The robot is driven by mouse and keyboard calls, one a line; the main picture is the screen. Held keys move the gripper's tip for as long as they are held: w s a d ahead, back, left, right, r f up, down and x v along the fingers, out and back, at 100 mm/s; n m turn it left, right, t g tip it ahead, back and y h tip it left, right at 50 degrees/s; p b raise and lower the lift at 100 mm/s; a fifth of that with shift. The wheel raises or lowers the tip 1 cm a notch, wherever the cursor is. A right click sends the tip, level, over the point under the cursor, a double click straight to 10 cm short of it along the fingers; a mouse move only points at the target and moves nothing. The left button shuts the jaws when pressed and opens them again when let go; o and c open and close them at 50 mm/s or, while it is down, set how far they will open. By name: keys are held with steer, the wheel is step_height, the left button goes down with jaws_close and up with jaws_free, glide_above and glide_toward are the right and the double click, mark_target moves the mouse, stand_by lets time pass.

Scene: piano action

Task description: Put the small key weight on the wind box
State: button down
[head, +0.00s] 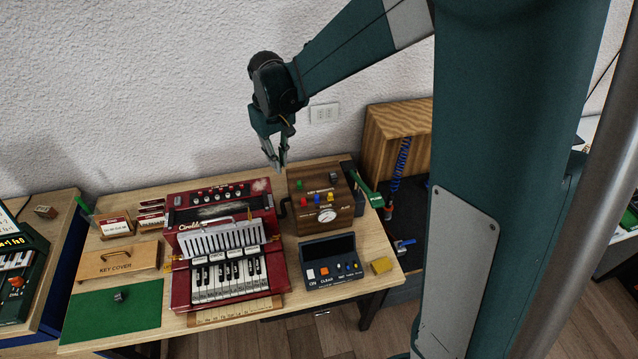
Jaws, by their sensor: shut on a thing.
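My gripper (280,161) hangs in the air, pointing down, just behind and left of the wind box. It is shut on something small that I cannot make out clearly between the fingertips. What I take for the wind box (313,216) is a wooden box with coloured knobs and a round gauge, at the back right of the table. A small dark block (333,177) shows on its top. A small grey weight (119,296) lies on the green mat (85,318) at the front left. I cannot tell which piece is the small key weight.
A red accordion (183,287) stands in the middle of the table, close left of the wooden box. A key cover (116,262) lies left.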

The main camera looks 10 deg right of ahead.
steer(key=s+d+m+p, duration=0.2)
steer(key=d, duration=0.8)
steer(key=s+d+m+p, duration=0.1)
steer(key=s+d+m, duration=0.1)
steer(key=d, duration=0.8)
glide_above(343, 197)
steer(key=shift+s+f, duration=0.1)
steer(key=shift+f, duration=2.25)
steer(key=shift+f, duration=0.1)
steer(key=shift+f, duration=2.85)
steer(key=shift+f, duration=0.15)
steer(key=shift+f, duration=1.9)
steer(key=shift+f, duration=0.15)
